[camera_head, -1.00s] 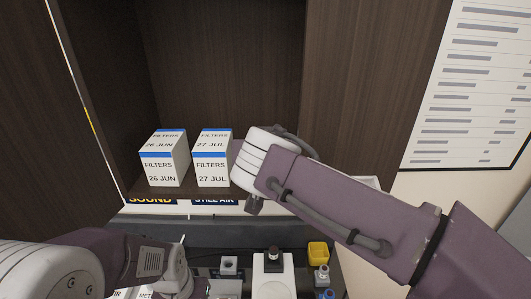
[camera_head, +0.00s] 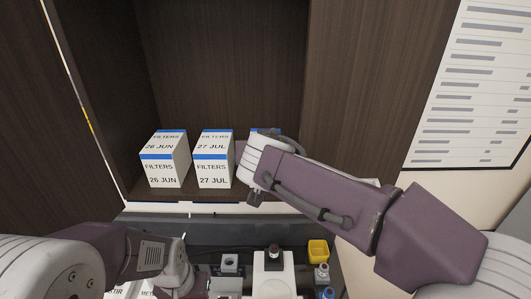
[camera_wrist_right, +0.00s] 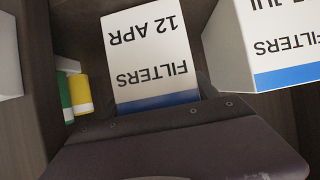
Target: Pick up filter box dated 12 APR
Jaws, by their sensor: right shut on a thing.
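The filter box dated 12 APR (camera_wrist_right: 152,55) fills the middle of the right wrist view, its white face upside down with a blue band at the near edge. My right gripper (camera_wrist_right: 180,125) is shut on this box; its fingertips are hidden. In the head view, my right gripper (camera_head: 258,160) covers most of the box, and only a bit of blue top (camera_head: 265,131) shows beyond it. My left arm is at the lower left of the head view, with its gripper fingers not visible.
The 27 JUL box (camera_head: 212,168) stands close beside my right gripper, and the 26 JUN box (camera_head: 163,170) stands left of it. Cabinet walls enclose the shelf. Green (camera_wrist_right: 63,95) and yellow (camera_wrist_right: 80,95) items are beside the 12 APR box. A yellow container (camera_head: 318,250) is below.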

